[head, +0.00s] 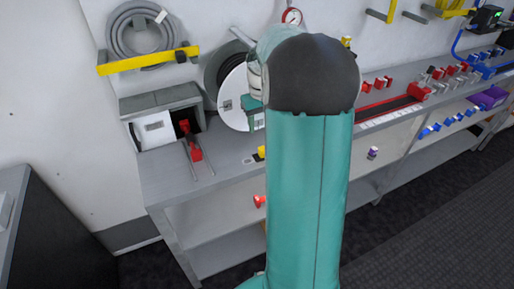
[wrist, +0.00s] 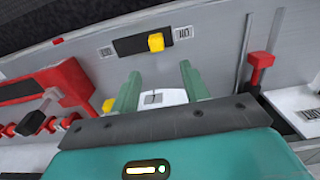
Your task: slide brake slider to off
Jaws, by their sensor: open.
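In the wrist view a yellow knob (wrist: 156,42) sits on a short black track (wrist: 132,46), right of its middle. It looks like the brake slider. A small label stands at each end of the track, with text too small to read surely. My gripper (wrist: 158,78) is open and empty. Its two green fingers point toward the track, apart from the knob, which lies beyond the gap between them. In the head view my arm hides most of the gripper. A small yellow piece (head: 261,152) shows beside the arm at the bench; I cannot tell if it is the same knob.
A grey bench (head: 165,177) runs along the wall. A red piece on two rods (head: 195,153) stands out at its left end, near a white reel disc (head: 236,98). A red-framed unit (wrist: 55,85) with red knobs lies left in the wrist view. The floor (head: 430,230) before the bench is clear.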

